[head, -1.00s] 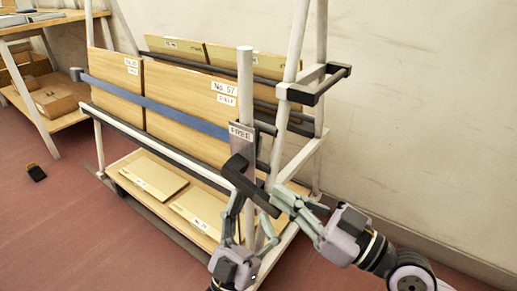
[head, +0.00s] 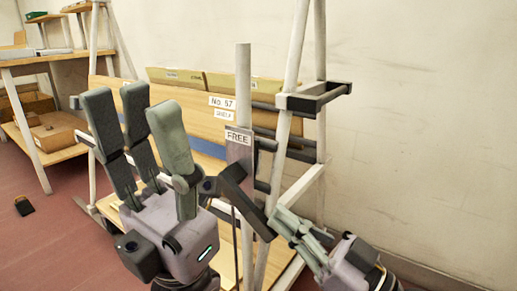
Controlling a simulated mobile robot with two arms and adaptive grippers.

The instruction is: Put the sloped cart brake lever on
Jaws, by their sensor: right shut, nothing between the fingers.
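The black brake lever (head: 243,200) is on the sloped cart's near white post (head: 243,75), below a plate reading FREE (head: 238,138). It slants from upper left down to the lower right. My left gripper (head: 130,100) is raised large in front of the cart, left of the lever, with its fingers pointing up, spread apart and empty. It hides part of the boards and the cart's lower shelf. My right gripper (head: 280,222) is shut with nothing in it, its fingertips close beside the lever's lower end; whether they touch it I cannot tell.
The cart carries wooden boards, one with a label No. 57 (head: 222,102). A black-railed bracket (head: 315,97) juts out at its right. A wooden workbench (head: 50,60) stands at the left. The wall is behind.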

